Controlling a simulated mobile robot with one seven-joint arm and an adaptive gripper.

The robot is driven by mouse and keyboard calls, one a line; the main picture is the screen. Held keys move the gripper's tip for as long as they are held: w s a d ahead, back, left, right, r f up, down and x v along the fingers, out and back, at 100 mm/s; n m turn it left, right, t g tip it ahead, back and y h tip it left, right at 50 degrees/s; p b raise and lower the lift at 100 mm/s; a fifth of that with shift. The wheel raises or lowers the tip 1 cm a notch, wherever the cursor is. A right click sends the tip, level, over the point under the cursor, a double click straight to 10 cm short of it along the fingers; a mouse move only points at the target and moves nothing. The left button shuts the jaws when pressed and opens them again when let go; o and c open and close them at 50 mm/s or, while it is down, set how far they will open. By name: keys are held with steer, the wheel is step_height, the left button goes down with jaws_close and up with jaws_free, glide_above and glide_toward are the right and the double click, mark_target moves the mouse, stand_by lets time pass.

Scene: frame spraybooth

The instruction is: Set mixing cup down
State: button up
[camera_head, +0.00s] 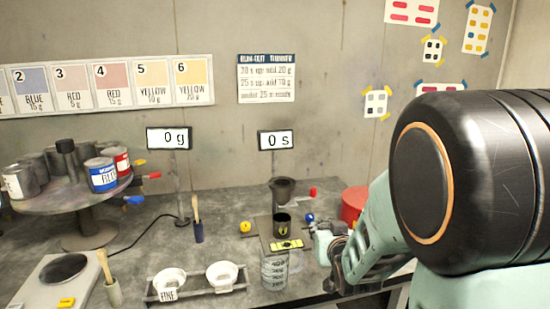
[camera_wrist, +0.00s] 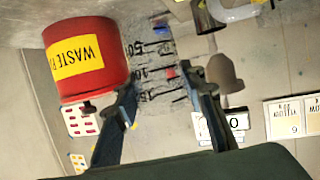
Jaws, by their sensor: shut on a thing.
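The mixing cup (camera_wrist: 153,80) is clear, with dark volume marks, and sits between the two fingers of my gripper (camera_wrist: 162,92) in the wrist view. The grey surface behind shows through it. The fingers are shut on its sides. In the head view my gripper (camera_head: 326,240) is low over the right part of the bench, in front of the red waste can (camera_head: 353,203). The cup is hard to make out there against the gripper. I cannot tell whether its base touches the bench.
A clear graduated jug (camera_head: 274,272) stands left of my gripper, in front of a dark cup (camera_head: 283,230). White bowls (camera_head: 222,275) sit in a rack further left. The paint-can carousel (camera_head: 70,198) is at the far left. Open bench (camera_head: 235,207) lies behind the rack.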

step_height(320, 180, down, 3)
steer(key=shift+r+b, duration=0.1)
steer(key=shift+b, duration=0.6)
step_height(320, 180, up, 16)
steer(key=p, duration=1.6)
steer(key=shift+r, duration=0.25)
steer(key=shift+a, duration=0.1)
